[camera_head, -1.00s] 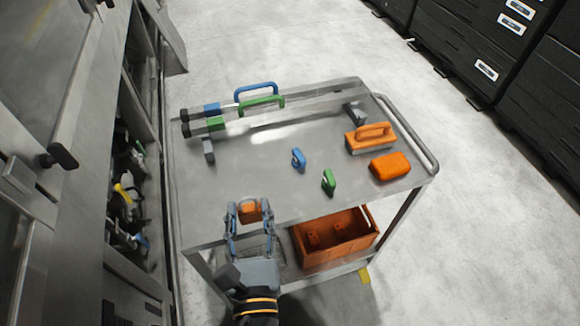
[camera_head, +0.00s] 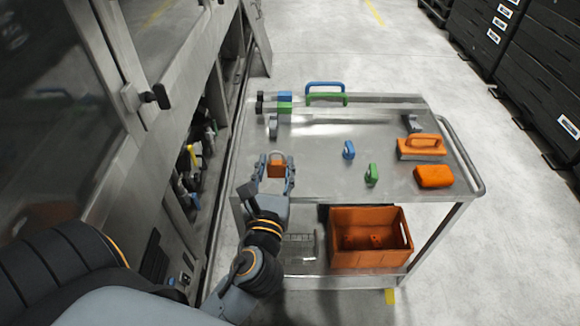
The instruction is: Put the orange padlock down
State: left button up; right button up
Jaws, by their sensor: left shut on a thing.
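The orange padlock (camera_head: 276,171) has a grey shackle. My left gripper (camera_head: 276,176) is shut on it from the near side. They show over the front left part of the grey cart top (camera_head: 320,170). I cannot tell whether the padlock touches the surface. A blue padlock (camera_head: 348,150) and a green padlock (camera_head: 371,174) stand to its right on the cart top. My right gripper is not in view.
An orange brush (camera_head: 421,152) and an orange block (camera_head: 434,177) lie at the right of the cart top. Blue-handled and green-handled tools lie along the back. An orange crate (camera_head: 372,258) stands on the lower shelf. The washer (camera_head: 175,60) stands at the left.

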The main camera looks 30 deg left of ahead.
aim_at(276, 162)
pick_arm(q)
jog(key=w, duration=0.1)
jog(key=w+a+f, duration=0.2)
jog(key=w, duration=0.1)
jog(key=shift+a, duration=0.15)
jog(key=w+a+f, duration=0.1)
jog(key=f, duration=0.1)
jog(key=w+a+f+b, duration=0.1)
jog(key=w, duration=0.1)
jog(key=w+f, duration=0.1)
jog(key=f, duration=0.1)
jog(key=shift+w+a+f+b, duration=0.2)
jog(key=shift+a+f+b, duration=0.1)
jog(key=shift+a+b, duration=0.1)
jog(key=shift+w+a+f, duration=0.1)
jog(key=shift+w+f, duration=0.05)
jog(key=shift+f, duration=0.1)
jog(key=f+b, duration=0.1)
jog(key=f, duration=0.2)
jog(key=shift+w+a+f+b, duration=0.1)
jog(key=shift+w+f+b, duration=0.1)
jog(key=shift+f+b, duration=0.15)
jog(key=shift+r, duration=0.1)
